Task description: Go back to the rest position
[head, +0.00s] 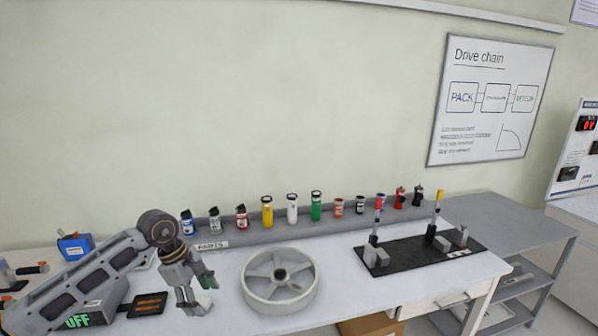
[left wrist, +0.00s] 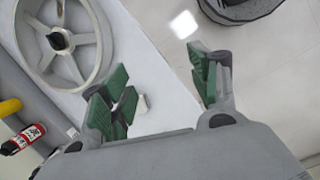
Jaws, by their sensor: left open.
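My left gripper (head: 195,295) is at the left of the bench in the head view, fingers pointing down, left of a grey spoked wheel (head: 256,299). In the left wrist view its green-padded fingers (left wrist: 165,95) stand apart with nothing held between them. The wheel also shows at the upper left of the left wrist view (left wrist: 94,50), lying flat on the bench and apart from the fingers. My right gripper is in neither view.
Several coloured bottles and cans (head: 291,208) line a grey shelf at the back. A black plate (head: 405,262) with upright posts lies at the right. A box reading "OFF" (head: 108,300) and a black tray (head: 148,304) are near my left arm. Bare bench lies right of the wheel.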

